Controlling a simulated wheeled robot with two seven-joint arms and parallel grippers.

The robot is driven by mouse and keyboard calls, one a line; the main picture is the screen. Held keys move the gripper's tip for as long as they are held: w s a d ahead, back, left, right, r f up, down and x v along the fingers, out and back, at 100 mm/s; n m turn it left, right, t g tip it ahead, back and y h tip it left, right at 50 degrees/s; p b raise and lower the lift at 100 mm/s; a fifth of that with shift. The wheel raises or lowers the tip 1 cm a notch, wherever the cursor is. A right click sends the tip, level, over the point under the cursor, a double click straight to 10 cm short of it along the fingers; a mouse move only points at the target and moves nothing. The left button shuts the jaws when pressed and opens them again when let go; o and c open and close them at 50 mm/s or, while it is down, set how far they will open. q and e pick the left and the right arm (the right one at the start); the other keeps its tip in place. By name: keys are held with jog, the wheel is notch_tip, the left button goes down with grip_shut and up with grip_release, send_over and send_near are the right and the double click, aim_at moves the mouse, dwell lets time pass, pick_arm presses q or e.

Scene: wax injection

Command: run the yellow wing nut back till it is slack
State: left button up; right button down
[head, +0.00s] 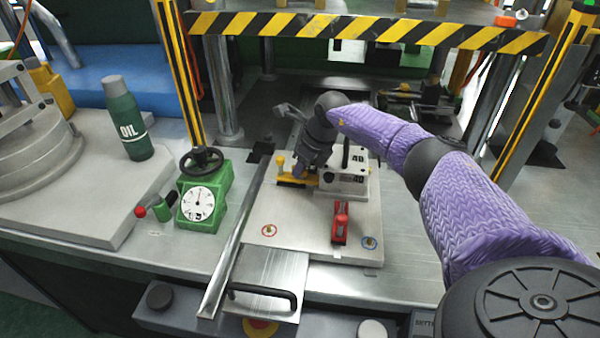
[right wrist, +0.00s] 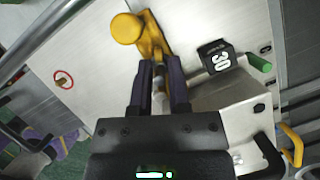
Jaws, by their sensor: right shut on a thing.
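My right gripper (head: 301,172) reaches down to the yellow wing nut (head: 290,181) at the left side of the white block (head: 345,177) on the plate. In the right wrist view my right gripper (right wrist: 159,68) is closed, its fingertips at the near end of the yellow piece (right wrist: 152,40). A round yellow knob (right wrist: 127,28) stands at its far left. A pale metal strip shows between the fingers. The fingers hide much of the grip and the thread, so how tight the nut sits cannot be told. My left gripper is not in view.
A red clamp (head: 340,223) stands in front of the block on the pale plate (head: 290,215). A green dial gauge (head: 203,197) and an oil bottle (head: 127,118) are to the left. A striped bar (head: 370,28) crosses above.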

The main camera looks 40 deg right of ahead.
jog(key=n+b, duration=0.1)
jog(key=n+y+b, duration=0.1)
jog(key=n+b, duration=0.1)
jog(key=f+n+b, duration=0.1)
jog(key=shift+w+d+g+y+b, duration=0.1)
jog(key=shift+d+g+y+b, duration=0.2)
jog(key=shift+d+y+b, duration=0.1)
jog(key=shift+a+r+n+g+b, duration=0.1)
jog(key=shift+a+n+g+b, duration=0.2)
jog(key=shift+n+b, duration=0.95)
jog(key=shift+n, duration=0.05)
jog(key=shift+n+y+b, duration=0.3)
jog(key=shift+n+b, duration=0.2)
jog(key=shift+b, duration=0.15)
jog(key=shift+r+n+g+b, duration=0.25)
jog(key=shift+n+g+b, duration=0.05)
jog(key=shift+b, duration=0.1)
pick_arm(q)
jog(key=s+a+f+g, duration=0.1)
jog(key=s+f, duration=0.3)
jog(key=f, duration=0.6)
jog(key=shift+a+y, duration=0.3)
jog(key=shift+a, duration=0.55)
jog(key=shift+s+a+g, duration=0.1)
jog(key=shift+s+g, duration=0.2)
pick_arm(e)
jog(key=shift+r, duration=0.1)
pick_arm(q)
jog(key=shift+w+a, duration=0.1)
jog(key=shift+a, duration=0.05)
